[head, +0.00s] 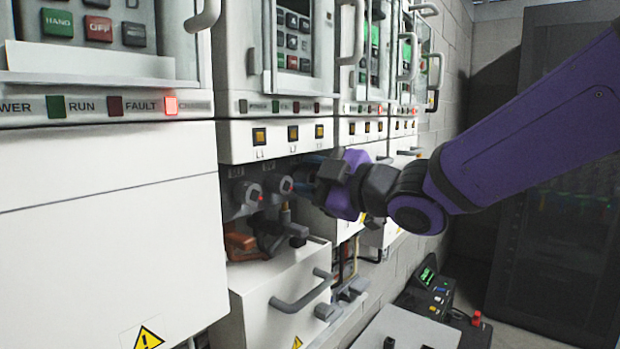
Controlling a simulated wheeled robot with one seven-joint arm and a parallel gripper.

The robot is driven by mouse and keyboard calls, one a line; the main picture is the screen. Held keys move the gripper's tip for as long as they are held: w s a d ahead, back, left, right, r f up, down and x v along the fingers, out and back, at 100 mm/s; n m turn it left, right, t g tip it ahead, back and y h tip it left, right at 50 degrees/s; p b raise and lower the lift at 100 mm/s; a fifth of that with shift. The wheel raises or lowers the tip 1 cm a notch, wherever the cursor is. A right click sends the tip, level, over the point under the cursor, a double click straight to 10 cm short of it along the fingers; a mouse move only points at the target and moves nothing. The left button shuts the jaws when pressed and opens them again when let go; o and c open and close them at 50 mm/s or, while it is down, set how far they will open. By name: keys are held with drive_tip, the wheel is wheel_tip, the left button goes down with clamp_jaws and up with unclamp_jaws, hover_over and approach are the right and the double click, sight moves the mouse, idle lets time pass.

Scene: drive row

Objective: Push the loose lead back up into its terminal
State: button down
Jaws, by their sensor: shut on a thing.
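An open bay in the second white cabinet shows two grey round terminals, the left terminal (249,196) and the middle terminal (280,187), each with a small red spot. A third position to their right is mostly covered by my gripper (323,180). My purple and black gripper reaches in from the right, and its jaws are shut on what appears to be the loose lead. The lead is largely hidden by the jaws. I cannot tell whether its end touches or sits in the terminal. A bluish part (309,165) shows just behind the jaws.
An orange part (239,242) and dark fittings sit below the terminals. A white lowered cover (262,289) with a grey handle (303,293) juts out beneath. Cabinet handles stick out above. A control box (430,295) stands low right, and a dark rack (560,200) stands behind my arm.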

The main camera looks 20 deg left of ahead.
drive_tip(key=shift+n, duration=0.6)
drive_tip(key=c, duration=1.1)
unclamp_jaws()
drive_tip(key=shift+d, duration=0.1)
drive_tip(key=v, duration=1)
drive_tip(key=shift+s+d, duration=0.15)
drive_tip(key=shift+d, duration=0.15)
